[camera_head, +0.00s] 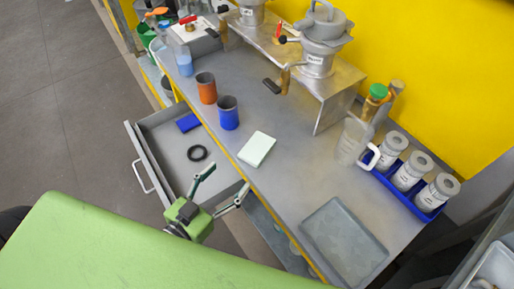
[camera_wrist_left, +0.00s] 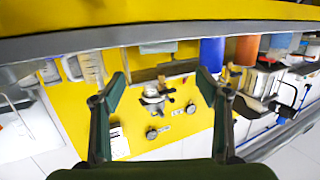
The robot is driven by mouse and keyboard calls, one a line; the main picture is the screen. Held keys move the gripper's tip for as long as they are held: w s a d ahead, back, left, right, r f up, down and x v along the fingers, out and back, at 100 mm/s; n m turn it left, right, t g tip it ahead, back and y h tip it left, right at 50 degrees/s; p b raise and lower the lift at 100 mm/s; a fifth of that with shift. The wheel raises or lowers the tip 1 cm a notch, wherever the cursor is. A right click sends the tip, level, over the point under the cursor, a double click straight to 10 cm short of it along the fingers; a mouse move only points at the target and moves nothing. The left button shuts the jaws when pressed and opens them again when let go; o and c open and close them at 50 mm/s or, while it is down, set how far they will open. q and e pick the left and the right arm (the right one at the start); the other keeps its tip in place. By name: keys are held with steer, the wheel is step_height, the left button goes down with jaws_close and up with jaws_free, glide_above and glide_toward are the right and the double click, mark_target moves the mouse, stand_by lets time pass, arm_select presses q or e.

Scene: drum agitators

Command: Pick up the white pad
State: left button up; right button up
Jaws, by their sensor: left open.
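The white pad (camera_head: 257,149) is a pale, flat rectangular block lying on the grey workbench (camera_head: 290,180), near its front edge. My left gripper (camera_head: 226,182) is open and empty, just in front of the bench edge, below and left of the pad and apart from it. In the left wrist view the two spread fingers of my left gripper (camera_wrist_left: 161,83) show with nothing between them. My right gripper is in neither view.
An open drawer (camera_head: 155,163) holds a black ring (camera_head: 197,153) and a blue block (camera_head: 188,122). A blue cup (camera_head: 228,113) and an orange cup (camera_head: 206,88) stand left of the pad. A grey tray (camera_head: 343,243) lies right; a clear pitcher (camera_head: 352,140) stands behind.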

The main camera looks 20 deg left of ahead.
arm_select(q)
steer(key=p, duration=0.2)
glide_toward(254, 151)
steer(key=x, duration=0.4)
steer(key=shift+w+r, duration=0.15)
steer(key=shift+r, duration=0.15)
steer(key=shift+f+x, duration=0.15)
steer(key=shift+x, duration=1.35)
steer(key=shift+f+x, duration=0.15)
steer(key=shift+x, duration=1.3)
steer(key=c, duration=1.1)
steer(key=shift+r, duration=0.1)
steer(key=shift+r+p, duration=0.55)
steer(key=shift+r, duration=0.1)
steer(key=s+r, duration=0.1)
steer(key=r, duration=0.1)
steer(key=s+d+r+p, duration=0.1)
steer(key=r, duration=0.1)
steer(key=s+r+p, duration=0.1)
steer(key=s+r, duration=0.1)
steer(key=shift+d+r, duration=0.2)
steer(key=shift+r, duration=0.1)
steer(key=s+d+r+b, duration=0.1)
steer(key=s+d+r, duration=0.2)
steer(key=s, duration=0.6)
steer(key=shift+s+d+r+b, duration=0.2)
steer(key=shift+r+b, duration=0.15)
steer(key=shift+r, duration=0.6)
